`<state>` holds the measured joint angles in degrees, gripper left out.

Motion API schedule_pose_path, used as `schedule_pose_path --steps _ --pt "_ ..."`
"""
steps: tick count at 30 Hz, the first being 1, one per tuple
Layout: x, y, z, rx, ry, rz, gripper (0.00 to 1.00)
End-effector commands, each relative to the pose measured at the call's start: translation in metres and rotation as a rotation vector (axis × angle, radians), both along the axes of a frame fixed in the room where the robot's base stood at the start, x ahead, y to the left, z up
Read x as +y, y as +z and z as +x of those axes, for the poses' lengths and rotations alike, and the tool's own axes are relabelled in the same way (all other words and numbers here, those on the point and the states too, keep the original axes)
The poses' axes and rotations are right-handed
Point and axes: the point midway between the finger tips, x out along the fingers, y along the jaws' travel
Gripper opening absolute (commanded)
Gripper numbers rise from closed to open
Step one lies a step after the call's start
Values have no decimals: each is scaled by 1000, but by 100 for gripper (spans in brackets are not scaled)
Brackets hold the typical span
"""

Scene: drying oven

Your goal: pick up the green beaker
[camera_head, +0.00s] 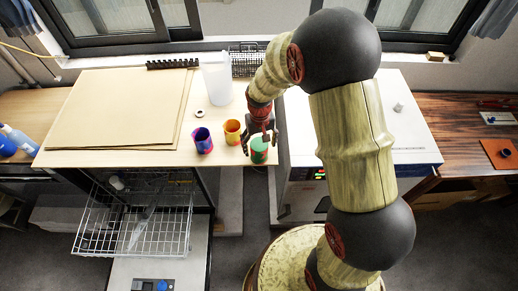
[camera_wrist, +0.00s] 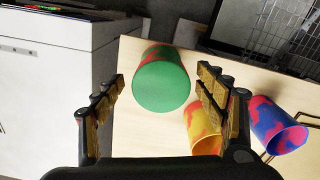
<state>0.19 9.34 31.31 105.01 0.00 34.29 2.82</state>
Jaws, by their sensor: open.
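The green beaker (camera_head: 259,151) stands near the front right edge of the wooden table in the head view, with a little red showing on it. My gripper (camera_head: 259,139) is just above and behind it in that view. In the wrist view the green beaker (camera_wrist: 162,80) lies ahead, between the lines of the two open fingers of my gripper (camera_wrist: 161,85). The fingers are apart and hold nothing. Whether they reach down around the beaker's sides cannot be told.
An orange and red beaker (camera_head: 232,132) and a blue and red beaker (camera_head: 202,140) stand to the left on the wooden table (camera_head: 215,158). A translucent container (camera_head: 216,80) and wire rack stand behind. An open wire basket (camera_head: 135,220) juts out below. A white oven (camera_head: 415,150) is at right.

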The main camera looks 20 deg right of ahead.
Motion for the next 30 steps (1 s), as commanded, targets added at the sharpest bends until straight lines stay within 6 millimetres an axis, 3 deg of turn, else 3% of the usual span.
schedule_pose_path --steps 10,17,30 --pt "1 -44 4 2 0 0 72" --pt "1 -46 4 0 0 0 72" --pt "1 -46 4 1 0 0 47"
